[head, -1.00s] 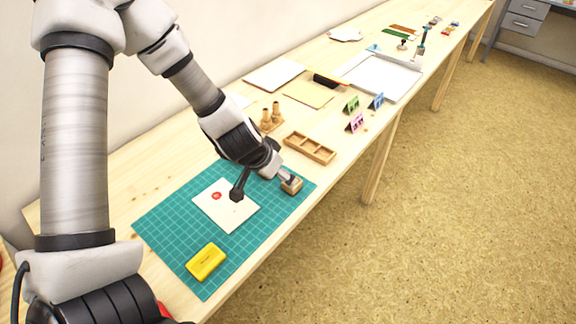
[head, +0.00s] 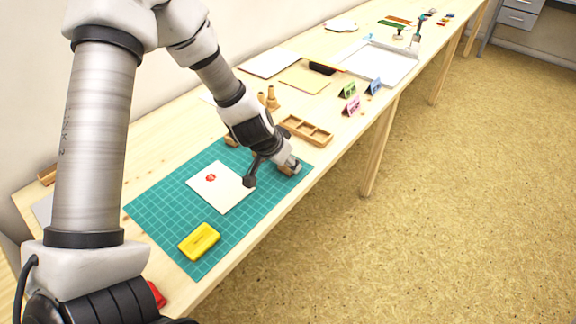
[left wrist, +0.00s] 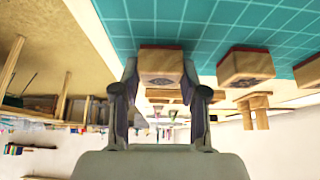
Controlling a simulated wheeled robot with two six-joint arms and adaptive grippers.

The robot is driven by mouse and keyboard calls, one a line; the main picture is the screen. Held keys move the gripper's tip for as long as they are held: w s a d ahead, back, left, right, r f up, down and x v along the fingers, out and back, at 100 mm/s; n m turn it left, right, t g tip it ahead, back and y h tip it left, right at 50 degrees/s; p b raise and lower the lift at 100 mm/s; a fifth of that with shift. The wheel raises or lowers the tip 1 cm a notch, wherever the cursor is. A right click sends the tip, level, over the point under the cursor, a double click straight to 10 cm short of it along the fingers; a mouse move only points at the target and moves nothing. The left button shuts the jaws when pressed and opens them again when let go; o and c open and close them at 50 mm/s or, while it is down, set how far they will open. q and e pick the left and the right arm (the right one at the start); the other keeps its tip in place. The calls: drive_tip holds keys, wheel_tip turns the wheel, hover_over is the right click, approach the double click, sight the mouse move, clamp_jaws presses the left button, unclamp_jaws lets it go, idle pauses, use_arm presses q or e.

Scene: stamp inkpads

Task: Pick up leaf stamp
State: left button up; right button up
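In the head view my left gripper (head: 291,166) is low over the far right corner of the green mat, at a small wooden stamp (head: 286,171) that it partly hides. In the left wrist view the gripper (left wrist: 160,82) has its fingers apart, one on each side of this wooden stamp (left wrist: 161,64). The fingertips are very close to its sides; I cannot tell if they touch. A faint mark shows on its face, too small to read as a leaf. Two more wooden stamps, one in the middle (left wrist: 245,67) and one at the edge (left wrist: 309,72), stand beside it. My right gripper is not in view.
The green mat (head: 168,212) holds a white card (head: 226,193) with a red print and a yellow inkpad (head: 199,241). A wooden compartment tray (head: 307,132) and wooden pegs (head: 268,99) stand beyond.

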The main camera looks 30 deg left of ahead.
use_arm(q)
drive_tip(key=shift+r+p, duration=0.4)
wheel_tip(320, 180, up, 3)
drive_tip(key=shift+r+p, duration=0.2)
drive_tip(key=shift+p, duration=1.05)
drive_tip(key=s+d, duration=0.1)
drive_tip(key=s, duration=0.2)
drive_tip(key=s+d+b, duration=0.1)
drive_tip(key=s, duration=0.2)
drive_tip(key=s+d+b, duration=0.1)
drive_tip(key=s, duration=0.2)
drive_tip(key=shift+d, duration=0.4)
drive_tip(key=shift+s+d+r+p, duration=0.2)
drive_tip(key=shift+s+r+p, duration=0.2)
drive_tip(key=shift+s, duration=0.2)
drive_tip(key=p, duration=0.6)
drive_tip(key=shift+s+r, duration=0.25)
drive_tip(key=shift+s, duration=0.1)
drive_tip(key=s+p, duration=0.1)
drive_tip(key=p, duration=0.1)
drive_tip(key=s+d+p, duration=0.1)
drive_tip(key=p, duration=0.2)
drive_tip(key=s+p, duration=0.1)
drive_tip(key=p, duration=0.2)
drive_tip(key=shift+d+r, duration=0.15)
drive_tip(key=shift+d, duration=0.15)
drive_tip(key=shift+s+d+f+p, duration=0.25)
drive_tip(key=shift+s+f+p, duration=0.2)
drive_tip(key=shift+p, duration=0.3)
